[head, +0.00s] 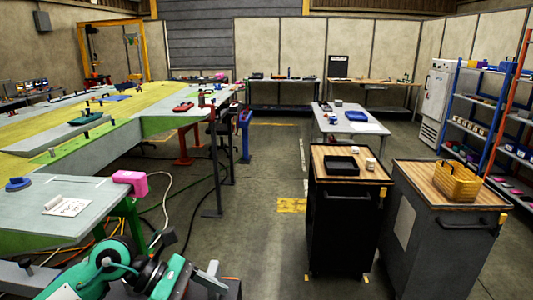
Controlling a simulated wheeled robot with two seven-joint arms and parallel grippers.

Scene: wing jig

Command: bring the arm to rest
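My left arm, green and dark, comes in at the bottom left of the head view. Its gripper (208,280) is low beside the near end of the wing jig table (110,205), over the floor side. Its fingers are small and partly cut off by the lower edge, so I cannot tell whether they are open or shut. I see nothing clearly held in it. My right gripper is not in view.
A pink block (130,180) and a white paper (67,206) are on the near table end. Cables lie on the floor below. A black cart (343,225) and a grey cart (440,235) with a yellow basket (458,181) stand right. The floor between is clear.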

